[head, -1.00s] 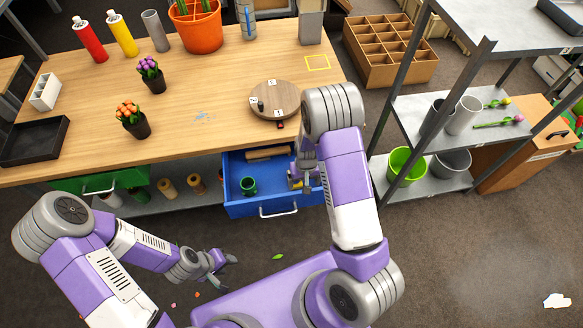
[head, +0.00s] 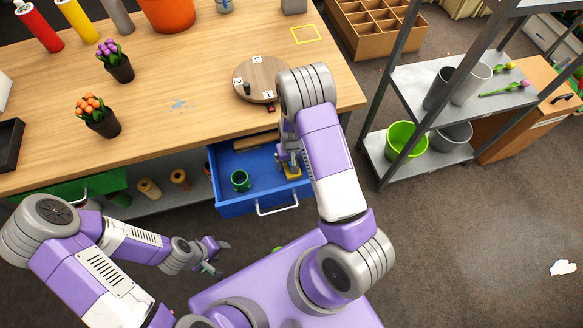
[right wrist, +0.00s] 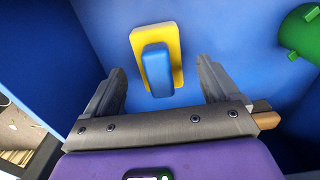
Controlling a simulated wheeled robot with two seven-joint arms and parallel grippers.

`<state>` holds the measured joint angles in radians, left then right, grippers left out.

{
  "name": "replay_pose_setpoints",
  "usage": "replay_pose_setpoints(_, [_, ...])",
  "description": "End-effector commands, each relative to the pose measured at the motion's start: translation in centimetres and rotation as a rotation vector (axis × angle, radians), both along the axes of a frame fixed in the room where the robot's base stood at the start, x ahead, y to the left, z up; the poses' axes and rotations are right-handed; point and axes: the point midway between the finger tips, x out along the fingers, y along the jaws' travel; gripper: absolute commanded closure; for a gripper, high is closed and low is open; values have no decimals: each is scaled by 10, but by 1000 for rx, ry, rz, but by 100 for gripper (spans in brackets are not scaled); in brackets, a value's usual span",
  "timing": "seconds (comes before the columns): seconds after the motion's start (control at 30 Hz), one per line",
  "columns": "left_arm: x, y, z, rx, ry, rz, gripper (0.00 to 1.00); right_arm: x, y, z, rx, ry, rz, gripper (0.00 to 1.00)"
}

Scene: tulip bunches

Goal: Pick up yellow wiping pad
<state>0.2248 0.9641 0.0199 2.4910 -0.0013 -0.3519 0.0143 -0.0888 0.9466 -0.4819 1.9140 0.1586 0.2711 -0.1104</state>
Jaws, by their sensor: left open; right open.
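The yellow wiping pad (right wrist: 158,40) with a blue grip block on top lies on the floor of the open blue drawer (head: 228,203). In the head view the pad (head: 293,171) is partly hidden by my right gripper (head: 286,160). In the right wrist view my right gripper (right wrist: 160,92) is open, its two fingers to either side of the blue block's near end, with nothing held. I cannot tell how far above the pad the fingertips are. My left gripper (head: 219,258) is open and empty in front of the workbench.
A green cup-like thing (head: 240,181) stands in the drawer left of the pad, and a brown piece (head: 257,141) lies at the drawer's back. The drawer walls surround my right gripper. The workbench top (head: 190,80) overhangs behind. Grey shelving (head: 430,150) stands to the right.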

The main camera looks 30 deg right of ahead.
Motion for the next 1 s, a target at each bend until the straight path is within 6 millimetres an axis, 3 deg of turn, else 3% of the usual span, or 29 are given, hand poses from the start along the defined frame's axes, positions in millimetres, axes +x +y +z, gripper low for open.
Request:
replay_pose_setpoints(0.03, [0,0,-7,0,0,0,57,-1,-1,-13,1,3,-2,12])
replay_pose_setpoints(0.13, [0,0,-10,0,0,0,57,0,-1,-25,0,2,-2,12])
replay_pose_setpoints(0.4, [0,0,-10,0,0,0,57,0,-1,-27,0,0,-1,13])
replay_pose_setpoints(0.77, [0,0,-10,0,0,0,57,0,-1,-27,0,0,-1,68])
replay_pose_setpoints(1.0, [0,0,-9,0,0,0,57,0,-1,-26,0,0,-1,72])
